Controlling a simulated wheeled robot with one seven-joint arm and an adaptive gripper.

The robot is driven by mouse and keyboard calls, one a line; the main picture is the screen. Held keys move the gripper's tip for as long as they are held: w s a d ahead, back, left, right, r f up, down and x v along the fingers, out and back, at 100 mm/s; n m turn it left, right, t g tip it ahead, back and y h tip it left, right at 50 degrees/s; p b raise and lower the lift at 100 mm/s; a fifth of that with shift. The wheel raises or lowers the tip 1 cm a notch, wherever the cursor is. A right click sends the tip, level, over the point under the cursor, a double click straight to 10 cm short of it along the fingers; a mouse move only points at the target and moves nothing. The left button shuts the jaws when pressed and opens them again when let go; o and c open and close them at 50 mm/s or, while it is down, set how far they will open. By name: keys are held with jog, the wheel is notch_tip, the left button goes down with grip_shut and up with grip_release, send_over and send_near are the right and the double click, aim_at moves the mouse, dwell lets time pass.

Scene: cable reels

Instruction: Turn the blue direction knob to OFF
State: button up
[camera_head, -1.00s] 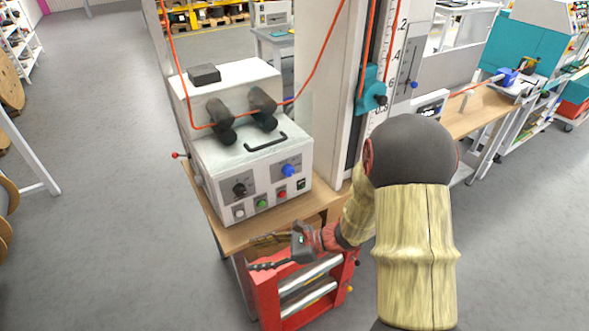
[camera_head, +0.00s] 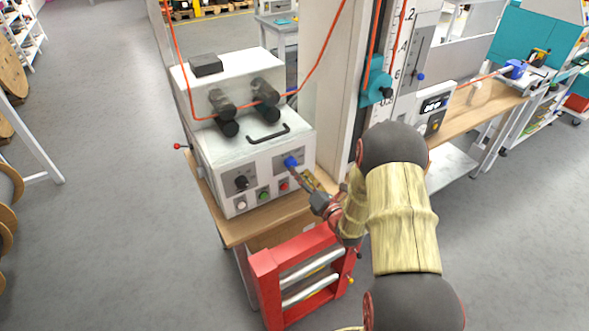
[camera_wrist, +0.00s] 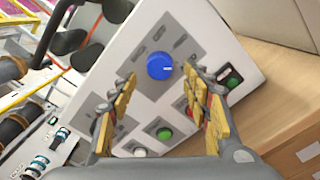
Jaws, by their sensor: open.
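The blue direction knob (camera_head: 290,162) is on the right of the white machine's front panel. In the wrist view the blue knob (camera_wrist: 160,66) faces me, with a white pointer mark on its right side. Printed symbols surround it, too small to read. My gripper (camera_head: 299,172) is close in front of the knob. In the wrist view my gripper (camera_wrist: 161,82) is open, with its yellow-padded fingers to the left and right of the knob. Whether the pads touch the knob cannot be told; gaps show in the wrist view.
A black knob (camera_head: 241,182), a green button (camera_head: 263,195) and a red button (camera_head: 284,186) sit on the same panel. The white machine (camera_head: 225,150) stands on a wooden table. A red frame with rollers (camera_head: 263,275) is below it.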

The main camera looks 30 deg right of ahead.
aim_at(291, 164)
jog(key=w, duration=0.4)
jog(key=shift+w+a, duration=0.1)
jog(key=shift+w, duration=0.2)
jog(key=c, duration=1.1)
jog(key=shift+c, duration=0.3)
